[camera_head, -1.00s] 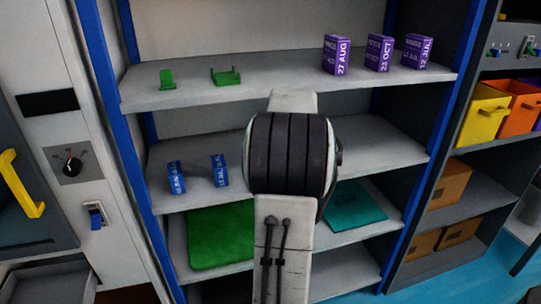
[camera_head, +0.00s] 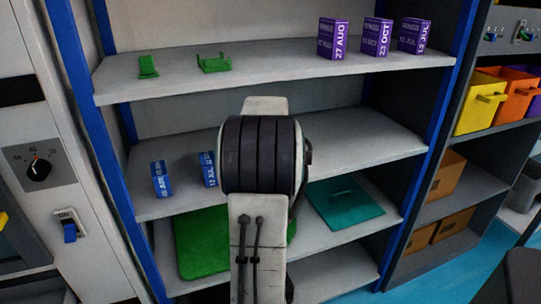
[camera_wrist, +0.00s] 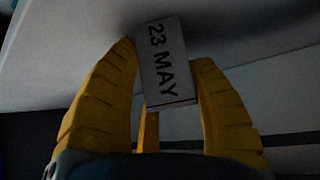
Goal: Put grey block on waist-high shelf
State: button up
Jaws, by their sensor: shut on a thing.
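The grey block (camera_wrist: 165,62), marked "23 MAY", shows in the wrist view between the yellow fingers of my gripper (camera_wrist: 168,85), which is shut on it. A pale flat surface lies close beyond and above the block; I cannot tell whether they touch. In the head view my arm hides the gripper and block. The shelf unit there has an upper shelf (camera_head: 270,72), a middle shelf (camera_head: 355,140) at about waist height and a lower shelf (camera_head: 335,225). The middle shelf is bare to the right of my arm.
Blue boxes (camera_head: 161,179) stand on the middle shelf's left. Purple boxes (camera_head: 333,39) and green holders (camera_head: 213,63) stand on the upper shelf. Green (camera_head: 202,245) and teal (camera_head: 345,203) flat pieces lie on the lower shelf. Blue posts (camera_head: 440,120) bound the unit.

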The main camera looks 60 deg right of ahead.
jog(key=shift+f, duration=0.1)
jog(key=o, duration=1.2)
